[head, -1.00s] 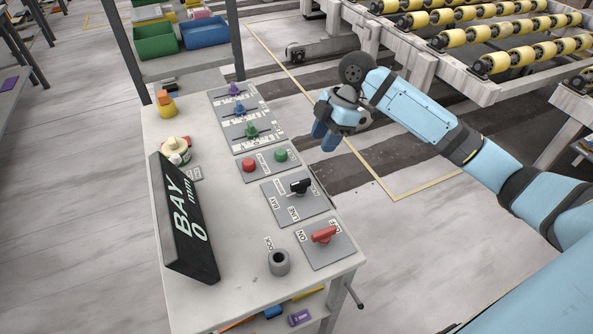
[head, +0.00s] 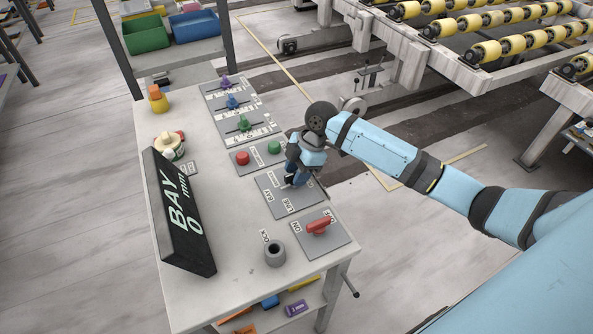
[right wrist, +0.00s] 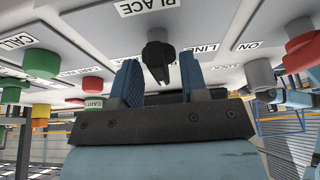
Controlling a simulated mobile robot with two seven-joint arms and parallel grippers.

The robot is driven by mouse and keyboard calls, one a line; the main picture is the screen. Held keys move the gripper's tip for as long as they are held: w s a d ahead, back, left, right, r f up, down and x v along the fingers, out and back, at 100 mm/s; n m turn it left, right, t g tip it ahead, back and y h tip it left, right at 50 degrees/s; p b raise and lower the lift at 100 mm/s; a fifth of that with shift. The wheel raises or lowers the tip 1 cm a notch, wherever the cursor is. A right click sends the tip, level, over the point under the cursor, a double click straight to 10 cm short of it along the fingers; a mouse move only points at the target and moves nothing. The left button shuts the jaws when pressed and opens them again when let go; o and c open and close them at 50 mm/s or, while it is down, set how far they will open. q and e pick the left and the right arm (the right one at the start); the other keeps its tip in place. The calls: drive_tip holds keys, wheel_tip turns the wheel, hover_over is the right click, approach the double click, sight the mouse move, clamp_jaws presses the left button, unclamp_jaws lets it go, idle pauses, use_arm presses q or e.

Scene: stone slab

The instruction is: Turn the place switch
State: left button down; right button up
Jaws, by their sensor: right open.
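The place switch is a black knob (right wrist: 158,58) under a grey plate marked PLACE and LINE in the upside-down right wrist view. In the head view its plate (head: 273,197), with LINE and BAY labels, lies mid-console, and my right gripper (head: 296,178) mostly hides the knob. In the right wrist view my right gripper (right wrist: 158,72) is open, one blue finger on each side of the knob. I cannot tell whether either finger touches it. My left gripper is not in view.
Red (head: 243,158) and green (head: 274,147) buttons and a slider panel (head: 236,110) lie farther back. A black BAY display (head: 181,215) stands left.

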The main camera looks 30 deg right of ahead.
drive_tip(key=shift+c, duration=0.2)
clamp_jaws()
drive_tip(key=shift+r+m+p, duration=0.15)
drive_tip(key=shift+m+p, duration=0.15)
drive_tip(key=shift+p, duration=0.35)
drive_tip(key=m+t+p, duration=0.1)
drive_tip(key=m+p, duration=0.2)
drive_tip(key=p, duration=0.1)
drive_tip(key=m+t+p, duration=0.1)
drive_tip(key=m+p, duration=0.1)
drive_tip(key=p, duration=0.2)
drive_tip(key=shift+s+a+r+m+h+p, duration=0.1)
drive_tip(key=shift+s+r+m+h+p, duration=0.05)
drive_tip(key=shift+m+h+p, duration=0.2)
drive_tip(key=shift+m+t+p, duration=0.4)
drive_tip(key=shift+m+p, duration=0.25)
drive_tip(key=shift+p, duration=0.1)
drive_tip(key=shift+f+m+h+p, duration=0.25)
drive_tip(key=shift+m+h+p, duration=0.1)
drive_tip(key=shift+m+p, duration=0.45)
